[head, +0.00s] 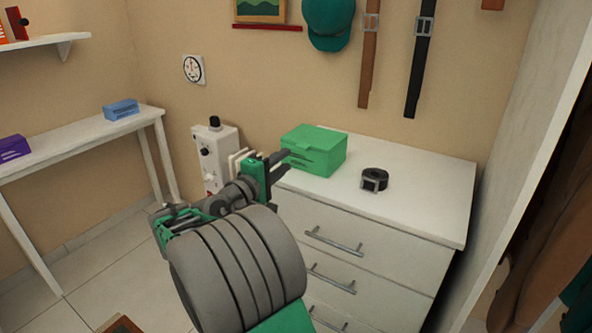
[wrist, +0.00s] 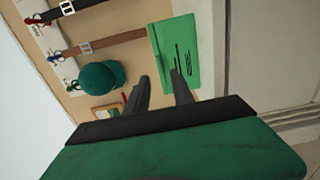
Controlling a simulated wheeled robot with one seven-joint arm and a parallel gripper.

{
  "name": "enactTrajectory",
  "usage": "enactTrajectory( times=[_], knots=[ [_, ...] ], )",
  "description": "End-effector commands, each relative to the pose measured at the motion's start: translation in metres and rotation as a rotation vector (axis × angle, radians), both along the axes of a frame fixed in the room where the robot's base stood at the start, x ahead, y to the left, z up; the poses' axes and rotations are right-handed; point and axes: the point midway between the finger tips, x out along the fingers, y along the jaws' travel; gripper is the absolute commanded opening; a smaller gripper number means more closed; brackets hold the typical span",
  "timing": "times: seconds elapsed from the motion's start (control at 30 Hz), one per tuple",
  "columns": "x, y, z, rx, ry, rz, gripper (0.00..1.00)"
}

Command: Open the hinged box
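The green hinged box (head: 315,150) stands on top of the white dresser, toward its left rear, with its lid down. In the wrist view the box (wrist: 176,55) appears turned on its side, just beyond the fingertips. My gripper (head: 279,165) is at the box's left front side in the head view. In the wrist view my gripper's two dark fingers (wrist: 159,82) are spread apart with nothing between them. I cannot tell whether a fingertip touches the box.
The white dresser (head: 420,206) carries a coiled black belt (head: 375,180) right of the box. Belts and a green cap (head: 328,22) hang above. A side table (head: 85,140) holds small boxes at left.

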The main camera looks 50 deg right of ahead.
Motion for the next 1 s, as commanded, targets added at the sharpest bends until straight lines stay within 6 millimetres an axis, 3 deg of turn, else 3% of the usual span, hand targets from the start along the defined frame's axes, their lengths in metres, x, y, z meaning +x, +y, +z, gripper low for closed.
enactTrajectory(
  times=[0.23,0.4,0.67,1.0],
  knots=[
    [0.002,-0.047,0.001,0.001,-0.005,-0.004,0.29],
    [0.005,-0.067,0.002,0.003,-0.004,0.000,0.29],
    [0.006,-0.070,0.003,0.005,-0.006,0.002,0.29],
    [0.006,-0.069,0.002,0.005,-0.006,0.002,0.02]
  ],
)
